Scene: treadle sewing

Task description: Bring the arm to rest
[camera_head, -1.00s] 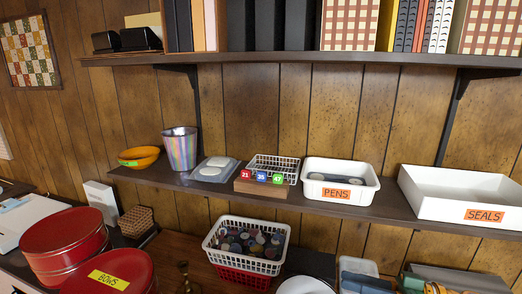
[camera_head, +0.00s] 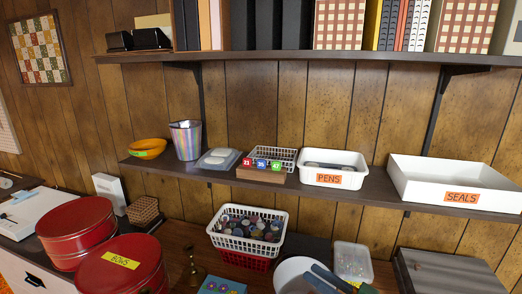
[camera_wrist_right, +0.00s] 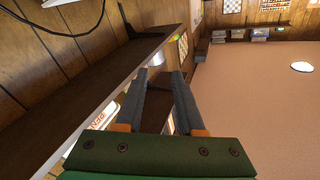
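My right gripper (camera_head: 318,276) shows at the bottom edge of the head view, with blue-grey fingers over a white round dish (camera_head: 286,273). Most of its body is cut off by the frame. In the right wrist view the two dark fingers of the right gripper (camera_wrist_right: 162,76) stand apart with nothing between them. Its green body fills the bottom of that view. My left gripper is not in view.
A shelf (camera_head: 390,198) holds a PENS bin (camera_head: 335,179) and a SEALS tray (camera_head: 461,197). Below are a button basket (camera_head: 218,240), a clear box (camera_head: 353,262), a grey case (camera_head: 450,275) and red tins (camera_head: 76,236). The wrist view shows open floor at right (camera_wrist_right: 260,100).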

